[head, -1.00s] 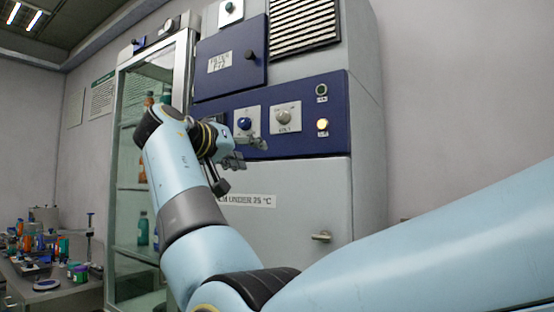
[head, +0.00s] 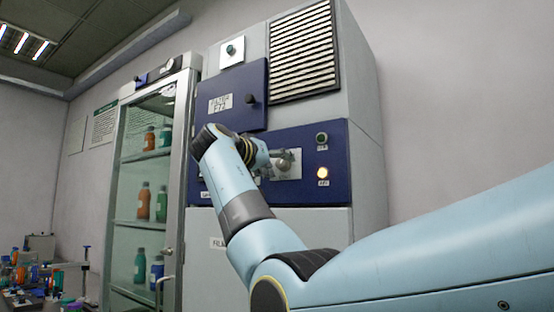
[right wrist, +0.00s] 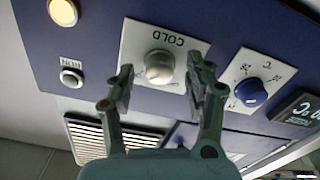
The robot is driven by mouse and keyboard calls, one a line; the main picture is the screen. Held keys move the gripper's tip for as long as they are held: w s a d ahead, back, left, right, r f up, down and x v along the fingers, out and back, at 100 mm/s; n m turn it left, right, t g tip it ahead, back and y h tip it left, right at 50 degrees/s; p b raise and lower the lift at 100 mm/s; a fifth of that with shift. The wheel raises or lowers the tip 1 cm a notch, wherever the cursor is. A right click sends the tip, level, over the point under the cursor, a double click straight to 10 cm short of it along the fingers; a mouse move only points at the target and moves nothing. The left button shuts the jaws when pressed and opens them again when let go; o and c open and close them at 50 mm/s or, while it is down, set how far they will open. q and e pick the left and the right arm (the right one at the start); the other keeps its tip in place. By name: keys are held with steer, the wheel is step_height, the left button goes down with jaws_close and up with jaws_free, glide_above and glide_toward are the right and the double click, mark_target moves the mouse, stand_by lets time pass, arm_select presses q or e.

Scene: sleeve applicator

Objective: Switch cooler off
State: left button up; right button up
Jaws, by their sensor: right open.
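The cooler (head: 300,215) is a tall grey cabinet with a dark blue control panel (head: 345,150). Its silver knob (head: 284,160) sits on a white plate and is partly covered by my right gripper (head: 272,165). In the right wrist view, turned upside down, the silver knob (right wrist: 160,65) has a plate reading "COLD". My right gripper (right wrist: 160,80) is open, with one fingertip on each side of the knob in the picture; contact cannot be told. An amber lamp (head: 322,172) is lit; it also shows in the wrist view (right wrist: 62,12). My left gripper is not in view.
A blue temperature knob (right wrist: 250,93) and a dark display (right wrist: 298,110) are beside the silver knob. A small round "RUN" indicator (right wrist: 71,77) is below the lamp in the wrist view. A glass cabinet with bottles (head: 180,110) stands left. A cluttered bench (head: 40,285) is lower left.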

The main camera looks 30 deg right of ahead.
jaws_close()
stand_by(0.4)
